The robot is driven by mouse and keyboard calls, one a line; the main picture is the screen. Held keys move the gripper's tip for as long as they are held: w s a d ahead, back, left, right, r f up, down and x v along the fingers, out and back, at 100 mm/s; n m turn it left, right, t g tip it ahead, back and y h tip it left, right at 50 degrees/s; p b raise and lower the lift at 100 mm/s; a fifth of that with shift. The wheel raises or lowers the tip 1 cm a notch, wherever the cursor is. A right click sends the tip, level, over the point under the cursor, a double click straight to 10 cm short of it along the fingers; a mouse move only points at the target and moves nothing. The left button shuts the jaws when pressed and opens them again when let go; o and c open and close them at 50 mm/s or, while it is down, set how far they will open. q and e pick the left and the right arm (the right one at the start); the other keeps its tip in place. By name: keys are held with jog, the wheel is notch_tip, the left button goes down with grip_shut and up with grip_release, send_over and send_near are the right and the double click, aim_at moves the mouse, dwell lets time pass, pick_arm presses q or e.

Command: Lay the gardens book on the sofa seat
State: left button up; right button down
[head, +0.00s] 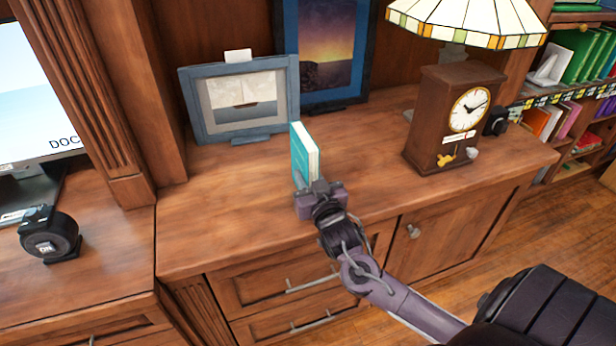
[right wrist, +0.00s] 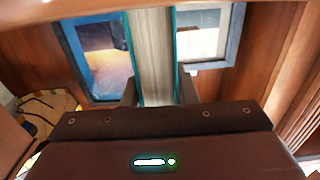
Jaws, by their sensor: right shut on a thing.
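A teal book (head: 304,154) with white pages stands upright over the wooden cabinet top; its title cannot be read. My right gripper (head: 311,190) is shut on its lower part. In the right wrist view the book (right wrist: 152,50) stands between the two fingers of the right gripper (right wrist: 157,92), its pale page edges toward the camera. I cannot tell whether the book touches the cabinet top. No sofa shows in either view. My left gripper is not in view.
On the cabinet top (head: 220,220) stand a blue-framed ship picture (head: 197,125), a sunset picture (head: 328,50), a wooden clock (head: 432,135) and a lamp (head: 470,18). A monitor (head: 28,90) is at left, a bookcase (head: 575,95) at right.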

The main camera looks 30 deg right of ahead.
jog(key=c, duration=1.2)
grip_release()
jog(key=shift+f, duration=0.1)
jog(key=shift+o, duration=0.2)
